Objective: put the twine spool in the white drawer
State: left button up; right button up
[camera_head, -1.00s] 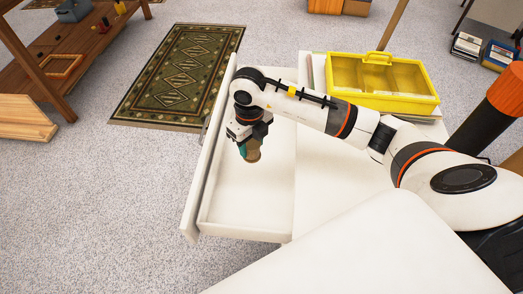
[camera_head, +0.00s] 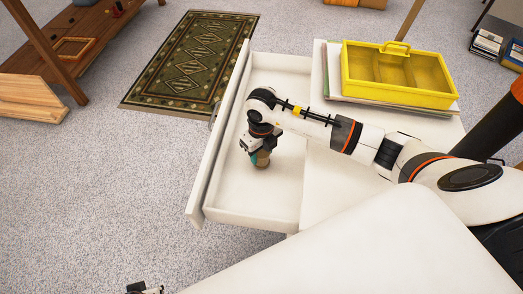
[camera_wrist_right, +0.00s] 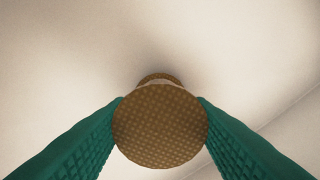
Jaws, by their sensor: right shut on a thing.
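The white drawer (camera_head: 255,205) is pulled open, and its interior is bare apart from my arm's reach into it. My right gripper (camera_head: 258,162) points down inside the drawer's outline and is shut on the brown twine spool (camera_head: 263,159). In the right wrist view the spool (camera_wrist_right: 160,127) sits between the two green fingers, its round patterned end facing the camera. A pale surface lies close beyond it; I cannot tell whether the spool touches it. A small dark and white piece of my left gripper (camera_head: 143,289) shows at the bottom edge; its fingers cannot be made out.
A yellow open tray (camera_head: 400,92) stands on flat boards on the white cabinet top, right of the drawer. The drawer's front panel (camera_head: 203,185) and side walls border the gripper. A patterned rug (camera_head: 192,60) lies on the floor beyond. A wooden bench stands at the upper left.

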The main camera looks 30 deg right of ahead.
jog(key=shift+f, duration=0.1)
pick_arm(q)
jog(key=shift+r, duration=0.3)
pick_arm(e)
jog(key=o, duration=1)
pick_arm(q)
notch_tip(320, 180, down, 7)
jog(key=s+p, duration=0.1)
jog(key=p, duration=0.1)
jog(key=shift+s+f, duration=0.2)
pick_arm(e)
notch_tip(320, 180, up, 12)
jog(key=shift+r, duration=0.15)
pick_arm(q)
jog(key=shift+a, duration=0.15)
